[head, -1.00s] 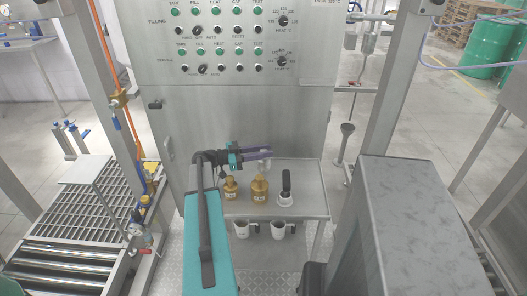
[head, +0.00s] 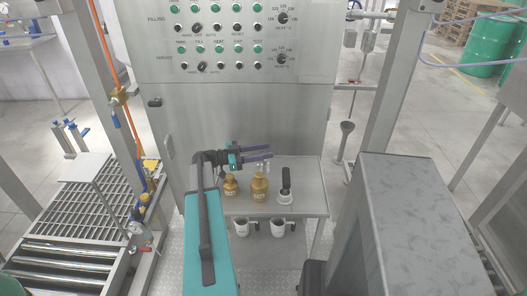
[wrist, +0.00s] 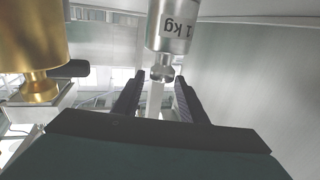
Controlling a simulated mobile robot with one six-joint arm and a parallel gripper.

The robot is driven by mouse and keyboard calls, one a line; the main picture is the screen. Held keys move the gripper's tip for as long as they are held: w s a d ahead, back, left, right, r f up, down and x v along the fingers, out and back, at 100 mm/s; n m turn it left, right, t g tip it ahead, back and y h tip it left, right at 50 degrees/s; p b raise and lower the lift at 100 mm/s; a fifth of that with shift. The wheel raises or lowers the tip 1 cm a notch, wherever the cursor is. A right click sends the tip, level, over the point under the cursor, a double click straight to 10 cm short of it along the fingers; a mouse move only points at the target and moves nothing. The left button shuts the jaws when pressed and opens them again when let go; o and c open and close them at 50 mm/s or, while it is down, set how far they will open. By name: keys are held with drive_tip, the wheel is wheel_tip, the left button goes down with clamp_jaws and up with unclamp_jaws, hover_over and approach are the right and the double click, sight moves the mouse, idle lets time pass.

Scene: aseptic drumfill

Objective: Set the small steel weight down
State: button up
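The small steel weight (wrist: 172,28), marked 1 kg, appears upside down at the top of the wrist view, with its knob toward my gripper. In the head view it is a small pale shape (head: 263,166) behind the larger brass weight, partly hidden. My gripper (head: 270,151) is above the back of the small steel table (head: 312,203). In the wrist view its two dark fingers (wrist: 159,80) are spread, with a visible gap on each side of the knob. The weight's base contact is out of the wrist view.
Two brass weights, a smaller one (head: 230,186) and a larger one (head: 260,188), stand on the table. Right of them is a pale round item with a black handle (head: 285,190). A control cabinet (head: 240,115) rises behind.

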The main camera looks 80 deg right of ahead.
drive_tip(key=shift+o, duration=0.2)
drive_tip(key=shift+r, duration=0.15)
drive_tip(key=shift+r, duration=0.55)
drive_tip(key=b+v, duration=0.2)
drive_tip(key=v, duration=1)
drive_tip(key=shift+f, duration=0.15)
